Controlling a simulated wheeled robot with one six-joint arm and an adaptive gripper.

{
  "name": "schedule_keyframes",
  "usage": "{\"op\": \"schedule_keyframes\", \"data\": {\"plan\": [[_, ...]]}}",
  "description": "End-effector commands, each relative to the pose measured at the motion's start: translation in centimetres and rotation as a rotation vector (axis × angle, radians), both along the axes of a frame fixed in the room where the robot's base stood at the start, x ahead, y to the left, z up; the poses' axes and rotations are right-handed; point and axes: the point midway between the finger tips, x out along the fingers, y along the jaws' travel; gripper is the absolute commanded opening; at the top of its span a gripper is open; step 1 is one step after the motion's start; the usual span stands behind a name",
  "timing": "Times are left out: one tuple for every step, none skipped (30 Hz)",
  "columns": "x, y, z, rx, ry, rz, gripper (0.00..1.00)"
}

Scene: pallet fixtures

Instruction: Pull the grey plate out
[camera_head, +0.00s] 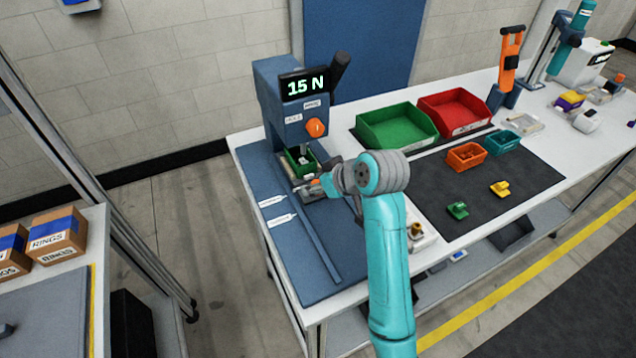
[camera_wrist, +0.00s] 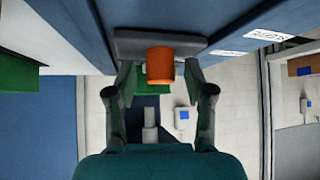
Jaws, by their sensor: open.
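The grey plate (camera_head: 312,194) sits low at the front of the blue press (camera_head: 280,105), under a small green fixture (camera_head: 299,160). Its front edge shows as a grey bar in the wrist view (camera_wrist: 128,46), with an orange cylindrical handle (camera_wrist: 160,66) on it. My gripper (camera_wrist: 160,82) is open, with one finger on each side of the handle and a visible gap on both sides. In the head view my gripper (camera_head: 324,184) is at the plate's front, and my wrist hides part of the plate.
A blue mat (camera_head: 310,275) with a raised strip lies in front of the press. A green bin (camera_head: 398,130) and a red bin (camera_head: 455,112) stand to the right. Small orange and teal trays and loose parts lie on the dark mat (camera_head: 480,205).

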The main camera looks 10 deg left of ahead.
Motion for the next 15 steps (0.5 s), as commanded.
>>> {"op": "schedule_keyframes", "data": {"plan": [[0.11, 0.15, -0.21, 0.0, 0.001, 0.001, 0.53], [0.17, 0.2, -0.29, -0.001, 0.001, 0.0, 0.53], [0.22, 0.25, -0.35, 0.0, 0.0, 0.0, 0.53], [0.25, 0.27, -0.37, 0.0, 0.0, 0.0, 0.53], [0.26, 0.28, -0.38, 0.0, 0.0, 0.0, 0.53], [0.26, 0.29, -0.39, 0.001, -0.001, 0.0, 0.53], [0.27, 0.29, -0.38, 0.001, -0.001, 0.0, 0.53], [0.26, 0.28, -0.38, 0.001, -0.001, 0.0, 0.53], [0.26, 0.28, -0.38, 0.001, -0.001, 0.0, 0.53], [0.25, 0.28, -0.37, 0.001, -0.001, 0.0, 0.53], [0.25, 0.28, -0.37, 0.001, -0.001, 0.0, 0.53], [0.25, 0.28, -0.37, 0.0, 0.0, 0.0, 0.43], [0.25, 0.28, -0.37, 0.0, 0.0, 0.0, 0.36], [0.25, 0.28, -0.37, 0.0, 0.0, 0.0, 0.28], [0.24, 0.28, -0.37, 0.0, 0.0, 0.0, 0.18]]}}
